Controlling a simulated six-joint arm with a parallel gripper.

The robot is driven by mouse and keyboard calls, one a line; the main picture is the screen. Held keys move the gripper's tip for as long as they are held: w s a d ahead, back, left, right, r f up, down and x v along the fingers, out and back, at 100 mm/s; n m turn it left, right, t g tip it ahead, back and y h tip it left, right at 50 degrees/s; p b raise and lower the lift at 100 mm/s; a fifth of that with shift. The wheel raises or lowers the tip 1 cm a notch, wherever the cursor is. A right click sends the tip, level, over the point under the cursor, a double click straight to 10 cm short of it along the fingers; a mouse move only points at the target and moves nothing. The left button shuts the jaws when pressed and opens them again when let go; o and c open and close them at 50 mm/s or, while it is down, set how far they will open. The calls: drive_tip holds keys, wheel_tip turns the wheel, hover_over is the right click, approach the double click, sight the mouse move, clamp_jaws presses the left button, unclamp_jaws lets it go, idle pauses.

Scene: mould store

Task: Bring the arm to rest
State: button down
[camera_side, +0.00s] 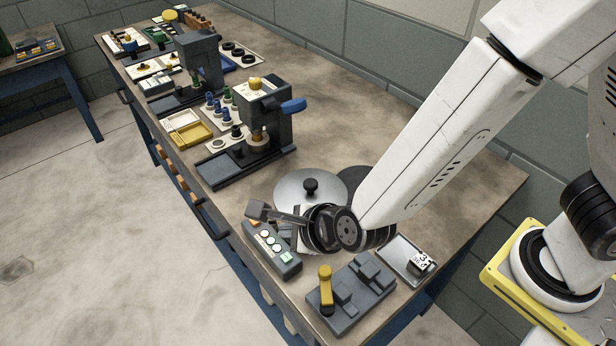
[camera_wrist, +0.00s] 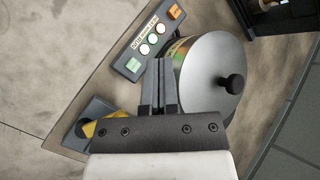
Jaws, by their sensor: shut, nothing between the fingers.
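My gripper (camera_wrist: 160,64) shows in the wrist view with its two dark grey fingers together and nothing between them. The fingers appear between a button panel and a round lidded pot; whether they touch either, I cannot tell. In the side view my white arm reaches down from the upper right to the front end of the bench. My wrist is low over the bench there and hides much of the gripper.
The button panel (camera_side: 272,248) and lidded pot (camera_side: 297,187) are close to my wrist. A yellow-handled fixture (camera_side: 326,288) and small tray (camera_side: 393,252) stand in front. A press (camera_side: 276,125) with a blue handle stands farther back. The bench's right side is bare.

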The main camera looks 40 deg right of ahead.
idle(0.3)
drive_tip(key=d+n, duration=0.2)
drive_tip(key=w+d+r+n, duration=0.1)
drive_tip(key=d+n, duration=0.1)
drive_tip(key=n, duration=0.1)
drive_tip(key=w+d+n+g, duration=0.1)
drive_tip(key=d+n, duration=0.1)
drive_tip(key=shift+w+d+r+n, duration=0.2)
drive_tip(key=shift+r+n, duration=0.15)
drive_tip(key=shift+n, duration=0.05)
drive_tip(key=d+n, duration=0.1)
drive_tip(key=n, duration=0.1)
drive_tip(key=d+n+g, duration=0.1)
drive_tip(key=d+n, duration=0.2)
drive_tip(key=d, duration=0.1)
drive_tip(key=shift+s+d+r+n, duration=0.1)
drive_tip(key=shift+d+r+n, duration=0.15)
drive_tip(key=shift+n, duration=0.15)
drive_tip(key=s+d+n+g+h, duration=0.2)
drive_tip(key=s+d+n+g, duration=0.2)
drive_tip(key=d+n, duration=0.7)
drive_tip(key=shift+s+d, duration=1.2)
drive_tip(key=shift+d, duration=0.45)
